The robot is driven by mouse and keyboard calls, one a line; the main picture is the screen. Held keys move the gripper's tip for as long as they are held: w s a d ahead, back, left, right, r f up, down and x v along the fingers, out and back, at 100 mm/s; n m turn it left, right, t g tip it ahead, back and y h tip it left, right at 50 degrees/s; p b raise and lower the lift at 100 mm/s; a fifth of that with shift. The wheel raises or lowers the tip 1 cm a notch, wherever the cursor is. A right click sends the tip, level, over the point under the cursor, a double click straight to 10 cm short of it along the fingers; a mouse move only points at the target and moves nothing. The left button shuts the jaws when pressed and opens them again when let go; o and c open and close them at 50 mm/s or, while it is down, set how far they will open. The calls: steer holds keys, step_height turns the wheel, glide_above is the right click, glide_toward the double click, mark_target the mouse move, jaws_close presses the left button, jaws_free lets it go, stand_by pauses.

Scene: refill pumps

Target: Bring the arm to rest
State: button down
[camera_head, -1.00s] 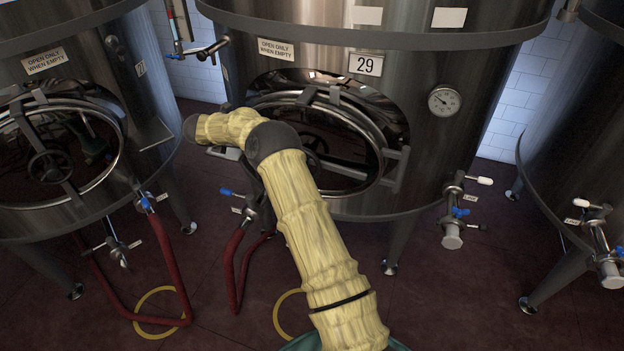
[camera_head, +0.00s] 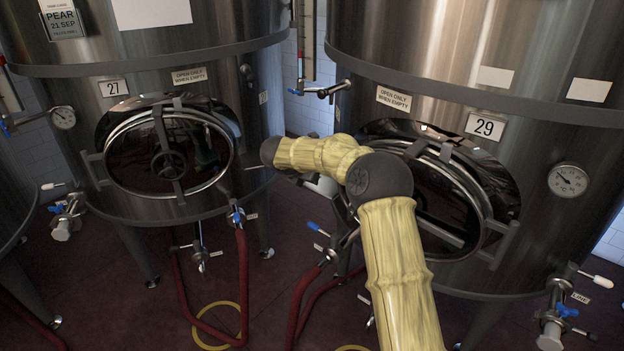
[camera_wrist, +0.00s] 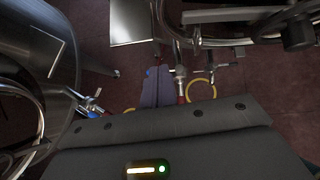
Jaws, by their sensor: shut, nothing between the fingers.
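My arm (camera_head: 395,250) is covered in a yellow sleeve. It rises from the bottom of the head view, bends at a dark grey joint and reaches left in front of tank 29. My gripper shows in the wrist view (camera_wrist: 156,87) as two purple-grey fingers side by side, shut with nothing between them, above the dark floor. Its dark grey body (camera_wrist: 170,140), with a small light, fills the bottom of that view. In the head view the gripper is mostly hidden and hard to tell from the fittings behind the arm.
Tank 29 (camera_head: 590,65) stands close behind my arm, its round hatch (camera_head: 465,240) partly covered by it. Tank 27 (camera_head: 250,95) stands to the left. Red hoses (camera_head: 243,290), valves and a yellow ring (camera_head: 215,305) are low between them. Open floor (camera_head: 100,310) shows at front left.

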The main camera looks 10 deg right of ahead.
step_height(320, 180, up, 8)
steer(key=a+r+n+t+y+p, duration=0.15)
steer(key=n+t, duration=0.35)
steer(key=n, duration=0.8)
steer(key=s+a+n+y+p, duration=0.2)
steer(key=s+n+y, duration=0.2)
steer(key=s+n, duration=0.55)
steer(key=s+d+f+n+g, duration=0.2)
steer(key=s+d+n+g, duration=0.1)
steer(key=s+n, duration=0.4)
steer(key=s+d+f+n+g+p, duration=0.1)
steer(key=s+d+f+n+g, duration=0.1)
steer(key=s+n, duration=0.5)
steer(key=s+d+f+n+g+p, duration=0.1)
steer(key=s+d+f+n+g, duration=0.2)
steer(key=s, duration=1.4)
steer(key=f+n+g, duration=0.1)
steer(key=n, duration=0.3)
steer(key=shift+d+f+n, duration=0.15)
steer(key=shift+d+n, duration=0.15)
steer(key=shift+n, duration=0.05)
steer(key=shift+w, duration=0.1)
